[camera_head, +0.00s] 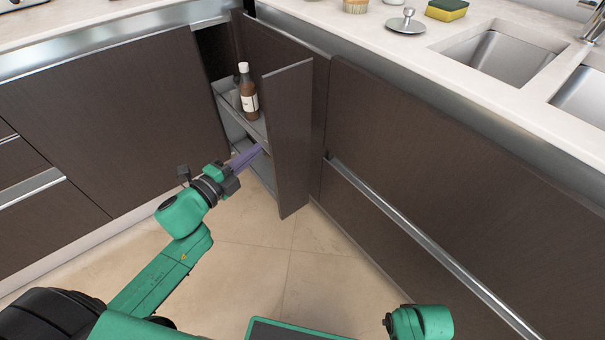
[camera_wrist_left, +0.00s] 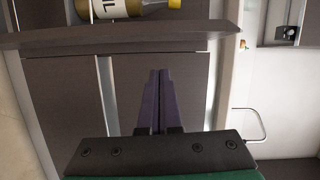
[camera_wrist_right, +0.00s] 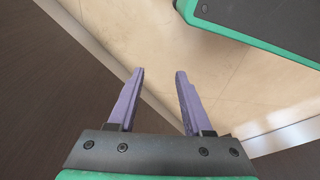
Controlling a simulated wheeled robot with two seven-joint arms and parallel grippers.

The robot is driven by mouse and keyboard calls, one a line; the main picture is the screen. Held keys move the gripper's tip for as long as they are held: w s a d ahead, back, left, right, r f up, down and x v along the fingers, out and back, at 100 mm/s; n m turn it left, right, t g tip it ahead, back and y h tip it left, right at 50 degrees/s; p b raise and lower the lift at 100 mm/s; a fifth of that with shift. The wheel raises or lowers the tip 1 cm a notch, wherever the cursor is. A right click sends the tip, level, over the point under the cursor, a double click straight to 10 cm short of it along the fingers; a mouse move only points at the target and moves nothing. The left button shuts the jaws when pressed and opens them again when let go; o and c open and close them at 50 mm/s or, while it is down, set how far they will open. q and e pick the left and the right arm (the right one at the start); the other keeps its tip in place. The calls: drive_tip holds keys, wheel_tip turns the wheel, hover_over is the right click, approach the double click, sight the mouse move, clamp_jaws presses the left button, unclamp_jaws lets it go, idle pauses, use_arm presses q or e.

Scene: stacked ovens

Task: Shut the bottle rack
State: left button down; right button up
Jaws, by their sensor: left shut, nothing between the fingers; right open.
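The bottle rack is pulled out of the corner cabinet, its dark front panel (camera_head: 293,140) standing clear of the cabinet fronts. A brown bottle (camera_head: 248,92) with a white label and pale cap stands on its upper shelf. In the left wrist view a bottle (camera_wrist_left: 125,8) with a yellow cap shows sideways at the top. My left gripper (camera_head: 262,149) is shut and empty, its purple fingertips close beside the rack's open side, behind the front panel. Contact cannot be told. My right gripper (camera_wrist_right: 160,72) is open and empty, seen only in its wrist view, above the floor beside a dark surface.
A countertop with a double sink (camera_head: 500,55), a sponge (camera_head: 447,9) and a metal lid (camera_head: 405,22) runs along the right. Dark cabinets (camera_head: 110,115) with metal handles flank the rack. The tiled floor (camera_head: 245,265) in front is clear.

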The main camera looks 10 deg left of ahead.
sight(276, 120)
use_arm(q)
drive_tip(key=shift+m+h, duration=0.5)
drive_tip(key=shift+m, duration=0.1)
drive_tip(key=x, duration=0.3)
drive_tip(key=a+r+x, duration=0.1)
drive_tip(key=x, duration=0.3)
drive_tip(key=r+x, duration=0.1)
drive_tip(key=x, duration=0.3)
drive_tip(key=shift+w+a, duration=0.1)
drive_tip(key=shift+w, duration=0.3)
drive_tip(key=shift+w+a, duration=0.2)
drive_tip(key=shift+a, duration=0.1)
use_arm(e)
drive_tip(key=r, duration=0.3)
drive_tip(key=shift+w+a+r, duration=0.1)
drive_tip(key=shift+w+a, duration=0.15)
drive_tip(key=shift+w, duration=0.15)
use_arm(q)
drive_tip(key=shift+a, duration=0.1)
